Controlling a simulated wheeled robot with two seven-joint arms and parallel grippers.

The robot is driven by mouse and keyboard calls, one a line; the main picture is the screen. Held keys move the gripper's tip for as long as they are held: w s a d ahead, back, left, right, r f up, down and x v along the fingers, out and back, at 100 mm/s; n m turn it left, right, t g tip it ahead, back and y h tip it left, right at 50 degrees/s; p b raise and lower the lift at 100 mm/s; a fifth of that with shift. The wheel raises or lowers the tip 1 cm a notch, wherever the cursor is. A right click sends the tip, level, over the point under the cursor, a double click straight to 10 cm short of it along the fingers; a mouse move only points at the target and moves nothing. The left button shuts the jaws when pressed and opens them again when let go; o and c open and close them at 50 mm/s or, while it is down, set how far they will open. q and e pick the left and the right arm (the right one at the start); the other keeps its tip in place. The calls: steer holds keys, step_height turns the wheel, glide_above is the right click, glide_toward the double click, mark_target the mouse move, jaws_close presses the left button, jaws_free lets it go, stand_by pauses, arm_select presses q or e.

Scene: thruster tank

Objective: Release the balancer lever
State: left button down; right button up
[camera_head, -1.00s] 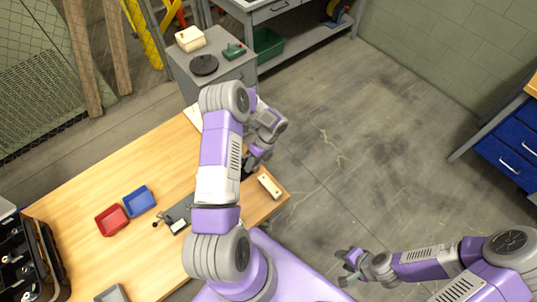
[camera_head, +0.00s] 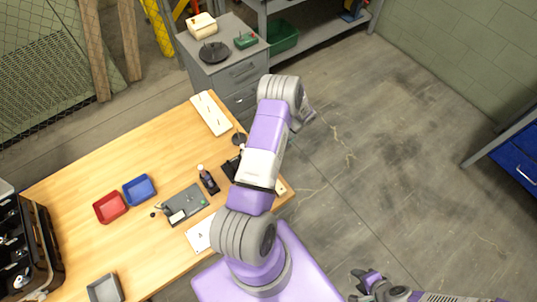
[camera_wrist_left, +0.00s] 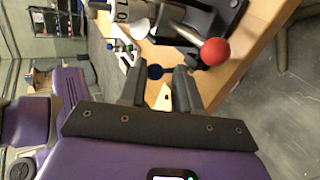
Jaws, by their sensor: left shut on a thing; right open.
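The left wrist view shows a lever with a red ball knob (camera_wrist_left: 215,51) on a black device (camera_wrist_left: 190,22), just beyond and to the right of my left fingertips. My left gripper (camera_wrist_left: 160,78) has its fingers partly closed, with a small dark rounded thing (camera_wrist_left: 155,72) between them. How they touch it is hard to tell. In the head view my left arm hides this gripper and most of a black device (camera_head: 230,166) at the table's right end. My right gripper (camera_head: 366,285) is open and empty over the floor, at the bottom edge.
The wooden table (camera_head: 130,245) holds a red tray (camera_head: 110,207), a blue tray (camera_head: 139,189), a grey plate (camera_head: 187,205), a white board (camera_head: 211,112) and a black case (camera_head: 30,250). A grey cabinet (camera_head: 235,75) stands behind.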

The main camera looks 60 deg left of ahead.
arm_select(q)
steer(key=shift+s+d+f, duration=0.1)
steer(key=shift+s+f, duration=0.2)
steer(key=c, duration=0.7)
jaws_free()
steer(key=shift+c, duration=0.2)
steer(key=shift+w+r, duration=0.1)
steer(key=shift+w, duration=0.05)
steer(key=shift+w, duration=0.1)
steer(key=v, duration=0.7)
steer(key=shift+w+b, duration=0.15)
steer(key=shift+b, duration=0.15)
steer(key=shift+r, duration=0.15)
